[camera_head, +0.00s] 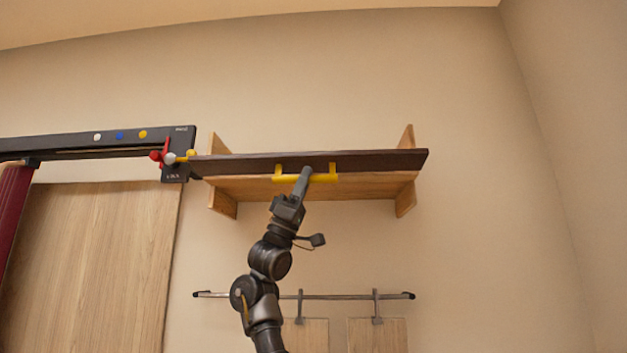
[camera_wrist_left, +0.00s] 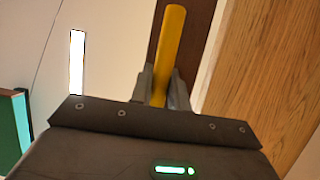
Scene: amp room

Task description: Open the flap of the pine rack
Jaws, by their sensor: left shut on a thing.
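The pine rack (camera_head: 223,203) is fixed high on the wall, with light wood end panels and a light wood bottom. Its dark brown flap (camera_head: 385,160) spans the front and sticks out toward me, raised, showing as a thin slanted band. A yellow handle (camera_head: 325,177) sits on the flap's edge. My left gripper (camera_head: 306,172) reaches up from below and is shut on the yellow handle. In the left wrist view, the yellow handle (camera_wrist_left: 172,45) runs between the two fingers, with the dark flap behind it. My right gripper is not in view.
A dark rail (camera_head: 75,143) with coloured knobs ends close to the flap's left end. A metal bar (camera_head: 335,296) with hanging boards is below the rack. A wood panel (camera_head: 95,265) stands at left. The wall to the right is bare.

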